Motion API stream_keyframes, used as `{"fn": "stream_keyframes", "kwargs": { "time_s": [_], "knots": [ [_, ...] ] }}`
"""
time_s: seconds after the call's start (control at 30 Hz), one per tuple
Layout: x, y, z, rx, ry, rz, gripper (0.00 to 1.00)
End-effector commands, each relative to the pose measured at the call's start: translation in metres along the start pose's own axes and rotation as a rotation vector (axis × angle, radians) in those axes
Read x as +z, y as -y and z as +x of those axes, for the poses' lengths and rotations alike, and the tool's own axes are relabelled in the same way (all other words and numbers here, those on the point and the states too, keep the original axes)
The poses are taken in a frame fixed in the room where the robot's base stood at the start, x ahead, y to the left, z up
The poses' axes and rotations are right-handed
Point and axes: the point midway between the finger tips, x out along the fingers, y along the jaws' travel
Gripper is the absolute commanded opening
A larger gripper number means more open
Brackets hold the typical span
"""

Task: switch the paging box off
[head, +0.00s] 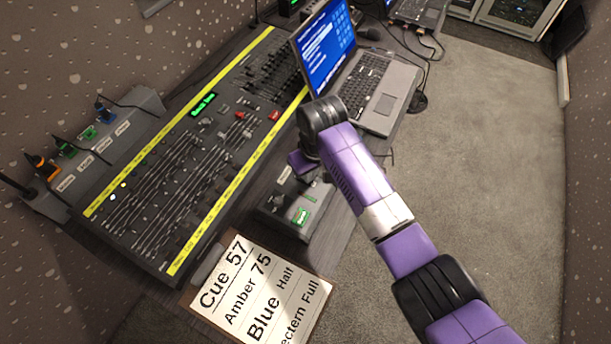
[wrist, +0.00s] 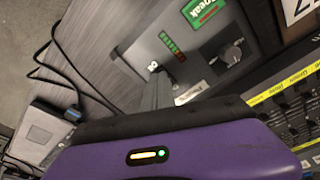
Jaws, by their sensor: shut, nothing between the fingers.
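The paging box (head: 283,209) is a small grey box on the desk, right of the big fader console in the head view. It bears a lit green label (head: 303,215) and a white label. The wrist view shows its grey top (wrist: 205,62) close up, with the green "Speak" label (wrist: 205,10), a short row of green and red lights (wrist: 172,45) and a dark knob (wrist: 232,53). My gripper (wrist: 157,88) is shut and empty, over the near part of the box by the white label (wrist: 190,94). I cannot tell whether it touches. The switch's position is unclear.
The fader console (head: 190,170) with yellow edges lies left of the box. An open laptop (head: 375,85) stands behind my arm. A cue card (head: 262,290) lies in front. A connector box (head: 110,140) with coloured plugs sits far left. Grey carpet is clear at right.

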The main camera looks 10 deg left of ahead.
Motion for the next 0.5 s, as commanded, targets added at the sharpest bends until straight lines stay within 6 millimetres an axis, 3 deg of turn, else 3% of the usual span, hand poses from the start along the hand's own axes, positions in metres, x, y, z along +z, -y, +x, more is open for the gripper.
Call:
{"fn": "stream_keyframes", "kwargs": {
  "time_s": [0.5],
  "knots": [
    [-0.006,0.001,-0.040,0.000,0.000,-0.001,0.00]
  ]
}}
